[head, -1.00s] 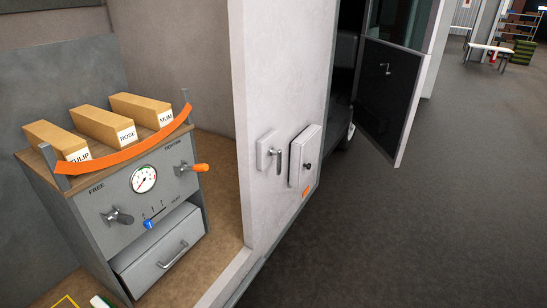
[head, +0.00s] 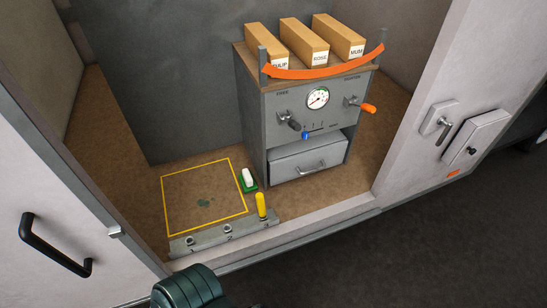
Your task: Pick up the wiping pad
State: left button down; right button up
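The wiping pad (head: 248,181), as far as I can tell, is the small block with a white top and a green base. It lies on the brown floor of the compartment, just right of the yellow-outlined square (head: 243,188) and left of the grey cabinet. Nothing is touching it from above. Neither of my grippers shows in the head view.
The grey cabinet (head: 310,120) has a drawer, levers, and an orange strap before three labelled boxes.

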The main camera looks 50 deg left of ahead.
aim_at(248, 183)
jog(key=u, duration=1.8)
jog(key=i+l+u, duration=0.2)
jog(key=k+j, duration=0.1)
